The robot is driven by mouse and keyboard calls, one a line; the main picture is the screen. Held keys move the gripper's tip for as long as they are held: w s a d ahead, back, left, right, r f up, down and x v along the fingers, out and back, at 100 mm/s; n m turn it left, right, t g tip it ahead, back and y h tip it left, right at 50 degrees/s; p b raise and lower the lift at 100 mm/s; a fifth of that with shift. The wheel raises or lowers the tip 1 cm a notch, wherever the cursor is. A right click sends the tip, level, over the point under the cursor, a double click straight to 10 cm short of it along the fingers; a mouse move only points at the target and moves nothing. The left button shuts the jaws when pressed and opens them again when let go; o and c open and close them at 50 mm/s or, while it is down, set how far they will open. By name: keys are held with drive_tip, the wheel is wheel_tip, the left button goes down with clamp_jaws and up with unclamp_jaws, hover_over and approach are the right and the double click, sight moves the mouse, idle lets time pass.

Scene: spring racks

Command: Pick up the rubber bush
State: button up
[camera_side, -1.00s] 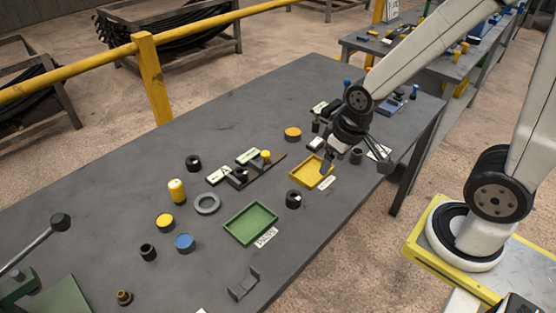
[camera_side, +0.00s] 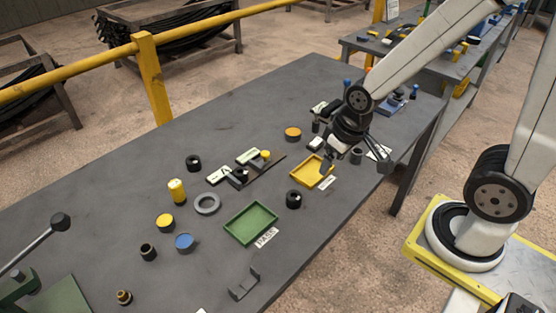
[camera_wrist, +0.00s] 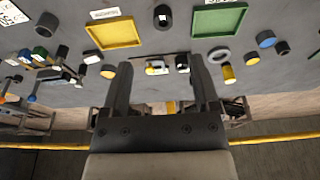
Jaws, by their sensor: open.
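Several dark hollow cylinders stand apart on the grey table, and I cannot tell for certain which is the rubber bush. One black bush-like piece (camera_side: 293,199) stands between the yellow and green trays; it also shows at the top of the wrist view (camera_wrist: 162,17). Another (camera_side: 194,163) stands at the back left, one (camera_side: 148,252) at the front left, and a dark grey one (camera_side: 356,156) near my gripper. My gripper (camera_side: 355,165) is open and empty above the right part of the table. Its spread fingers (camera_wrist: 160,70) show in the wrist view with nothing held between them.
A yellow tray (camera_side: 293,175) and a green tray (camera_side: 232,231) lie on the table, each with a label card. A grey ring (camera_side: 207,213), yellow cylinder (camera_side: 177,191) and blue-topped piece (camera_side: 185,242) stand left. A dark bracket (camera_side: 243,284) is at the front edge.

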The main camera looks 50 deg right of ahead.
drive_tip(key=shift+w, duration=0.1)
drive_tip(key=m+g, duration=0.2)
drive_tip(key=m, duration=1)
hover_over(241, 173)
drive_tip(key=f, duration=1.1)
drive_tip(key=shift+s+d, duration=0.1)
drive_tip(key=shift+s, duration=0.25)
drive_tip(key=shift+w+f+m+g, duration=0.3)
drive_tip(key=shift+w+f, duration=0.05)
drive_tip(key=shift+f, duration=0.05)
drive_tip(key=shift+s+f, duration=0.1)
drive_tip(key=shift+f, duration=3.8)
drive_tip(key=shift+c, duration=0.3)
